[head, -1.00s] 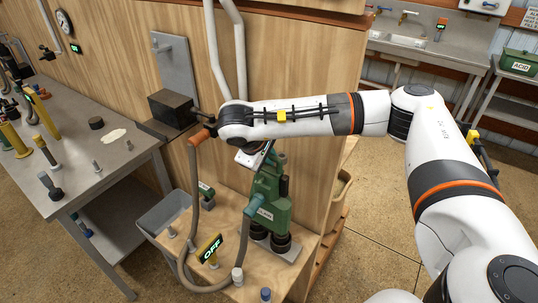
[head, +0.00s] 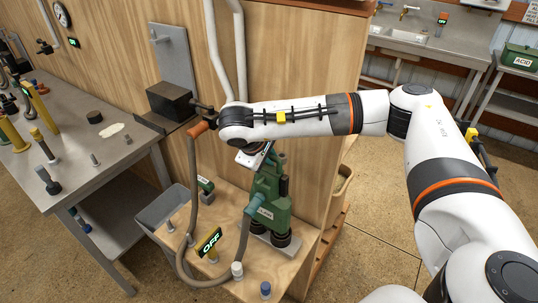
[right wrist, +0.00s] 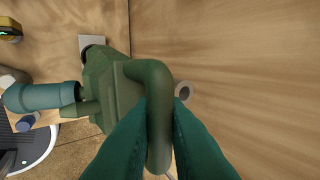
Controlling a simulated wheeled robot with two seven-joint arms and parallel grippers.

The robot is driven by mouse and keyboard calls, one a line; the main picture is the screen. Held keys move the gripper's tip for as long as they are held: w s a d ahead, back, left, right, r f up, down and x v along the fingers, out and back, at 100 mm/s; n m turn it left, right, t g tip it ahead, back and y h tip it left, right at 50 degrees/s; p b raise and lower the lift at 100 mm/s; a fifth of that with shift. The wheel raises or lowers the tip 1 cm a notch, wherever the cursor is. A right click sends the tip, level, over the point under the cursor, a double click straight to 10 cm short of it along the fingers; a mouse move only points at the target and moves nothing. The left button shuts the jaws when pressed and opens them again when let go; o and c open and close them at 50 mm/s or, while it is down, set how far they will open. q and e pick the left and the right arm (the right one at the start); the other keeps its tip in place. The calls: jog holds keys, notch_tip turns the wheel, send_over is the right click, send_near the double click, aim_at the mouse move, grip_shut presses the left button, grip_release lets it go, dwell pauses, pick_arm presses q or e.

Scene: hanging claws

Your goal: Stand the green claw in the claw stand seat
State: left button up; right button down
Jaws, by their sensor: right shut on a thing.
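The green claw (head: 268,190) is a bulky dark-green body with a label and a teal hose end (head: 256,205) on its front. It hangs upright below my right wrist, over the claw stand (head: 275,242), a grey plate with black round parts. I cannot tell whether the claw's lower end touches the stand. In the right wrist view, my right gripper's teal fingers (right wrist: 158,125) are shut on the claw's bent green handle (right wrist: 152,72), with its body (right wrist: 110,92) to the left. My left gripper is not in view.
A grey hose (head: 193,180) loops from an orange-ended fitting to the claw. A wooden wall (head: 300,80) rises right behind the claw.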

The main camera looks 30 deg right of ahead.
jog(key=shift+f+b, duration=0.7)
jog(key=shift+f, duration=0.35)
jog(key=c, duration=1.4)
grip_release()
jog(key=shift+r, duration=0.1)
jog(key=shift+o, duration=0.2)
jog(key=shift+a, duration=0.15)
jog(key=shift+s+a+r, duration=0.1)
jog(key=shift+a+r, duration=0.1)
jog(key=shift+r, duration=0.05)
jog(key=b+v, duration=0.2)
jog(key=v, duration=0.9)
jog(key=shift+r, duration=0.15)
